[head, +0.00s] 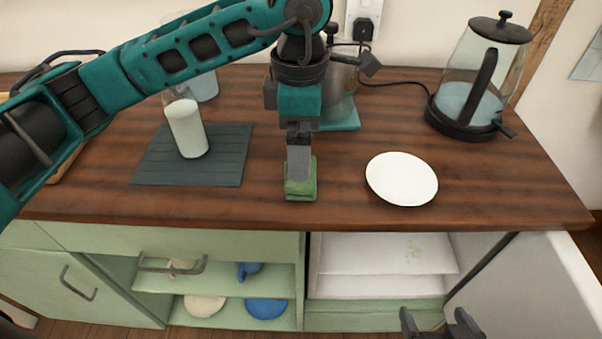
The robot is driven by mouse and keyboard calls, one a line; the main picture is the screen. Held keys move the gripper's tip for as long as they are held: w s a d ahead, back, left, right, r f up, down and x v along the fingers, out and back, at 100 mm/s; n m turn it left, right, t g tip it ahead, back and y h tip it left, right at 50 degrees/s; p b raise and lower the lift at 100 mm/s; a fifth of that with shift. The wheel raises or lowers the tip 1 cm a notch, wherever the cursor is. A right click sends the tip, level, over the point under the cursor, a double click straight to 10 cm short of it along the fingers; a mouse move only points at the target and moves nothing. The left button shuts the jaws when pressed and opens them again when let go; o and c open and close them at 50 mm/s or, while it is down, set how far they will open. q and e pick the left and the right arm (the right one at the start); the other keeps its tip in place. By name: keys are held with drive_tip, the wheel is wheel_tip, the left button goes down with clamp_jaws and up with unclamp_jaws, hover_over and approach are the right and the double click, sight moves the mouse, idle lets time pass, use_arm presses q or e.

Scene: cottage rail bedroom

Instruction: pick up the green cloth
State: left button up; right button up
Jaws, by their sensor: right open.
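The green cloth (301,191) is a small folded pad on the wooden countertop, near the middle and left of the white plate. My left gripper (300,178) points straight down at it, its fingers touching or just over the cloth and hiding part of it. The fingers show side-on, so I cannot tell whether they are apart or closed on it. My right gripper (436,318) is open and empty at the bottom edge, low in front of the cabinet.
A white plate (401,179) lies right of the cloth. A milk bottle (187,128) stands on a dark slatted mat (228,165). A glass kettle (475,85) stands back right. A glass vessel (341,85) stands behind my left gripper. Open shelves (215,275) are below.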

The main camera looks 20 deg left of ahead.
use_arm(q)
drive_tip(key=shift+f, duration=3.05)
drive_tip(key=shift+c, duration=0.5)
drive_tip(key=c, duration=0.6)
drive_tip(key=shift+c, duration=0.2)
drive_tip(key=shift+r, duration=0.1)
